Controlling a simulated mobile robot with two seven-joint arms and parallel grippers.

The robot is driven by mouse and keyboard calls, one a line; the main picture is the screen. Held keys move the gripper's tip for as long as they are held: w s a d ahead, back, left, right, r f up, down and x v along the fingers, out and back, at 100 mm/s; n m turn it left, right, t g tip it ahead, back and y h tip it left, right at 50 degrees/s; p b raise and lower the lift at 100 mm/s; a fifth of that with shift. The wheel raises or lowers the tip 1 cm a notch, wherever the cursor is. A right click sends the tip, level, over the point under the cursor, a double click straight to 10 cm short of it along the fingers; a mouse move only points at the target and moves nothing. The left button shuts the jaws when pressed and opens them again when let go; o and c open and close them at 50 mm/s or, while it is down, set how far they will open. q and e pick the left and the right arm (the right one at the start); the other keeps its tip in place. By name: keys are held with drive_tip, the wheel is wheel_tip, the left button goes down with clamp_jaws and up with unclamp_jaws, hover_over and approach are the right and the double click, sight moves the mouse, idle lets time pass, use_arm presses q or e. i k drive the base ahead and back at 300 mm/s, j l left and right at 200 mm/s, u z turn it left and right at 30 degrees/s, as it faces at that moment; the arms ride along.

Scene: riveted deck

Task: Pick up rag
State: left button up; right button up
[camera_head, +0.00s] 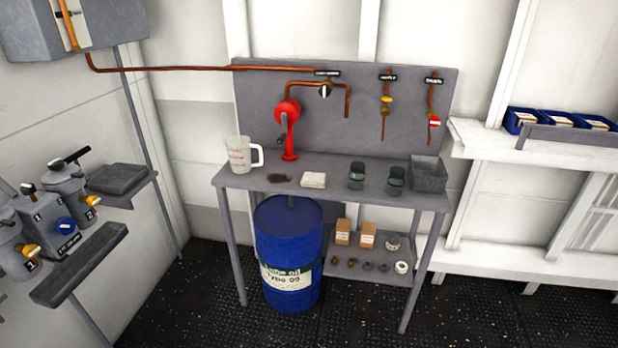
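A folded white rag (313,180) lies flat on the grey workbench (330,195), near the middle of its top. A dark stain (279,178) is on the bench just left of the rag. Two dark glass jars stand to its right, the nearer one (356,176) apart from the rag. Neither of my grippers is in the head view.
A white measuring jug (240,155) and a red hand pump (288,130) stand on the bench's left part. A grey bin (428,174) is at its right end. A blue oil drum (288,250) stands under the bench. The floor in front (230,325) is clear.

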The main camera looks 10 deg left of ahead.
sight(317, 180)
drive_tip(key=i+l, duration=0.45)
drive_tip(key=i, duration=0.2)
drive_tip(key=i+l+u, duration=0.15)
drive_tip(key=i+l, duration=0.3)
drive_tip(key=i, duration=0.2)
